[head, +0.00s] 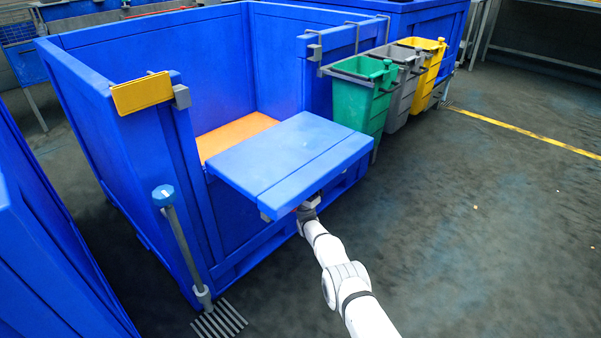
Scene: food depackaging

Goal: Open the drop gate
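The drop gate (290,158) is a blue panel at the front opening of the big blue crate (150,190). It sticks outward from the front at a near-level angle, so the opening above it is clear and an orange surface (235,135) shows inside. My gripper (306,208) is at the gate's outer front edge, from below, and looks to touch it. Its fingers are mostly hidden by the gate, so I cannot tell whether they are closed on it. A yellow plate (142,93) hangs on the crate's left front corner.
Green (358,100), grey (402,90) and yellow (432,62) bins hang to the right. A blue-capped post (180,235) stands front left near a floor grate (218,320). Another blue crate (45,250) is at left. The floor at right is clear.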

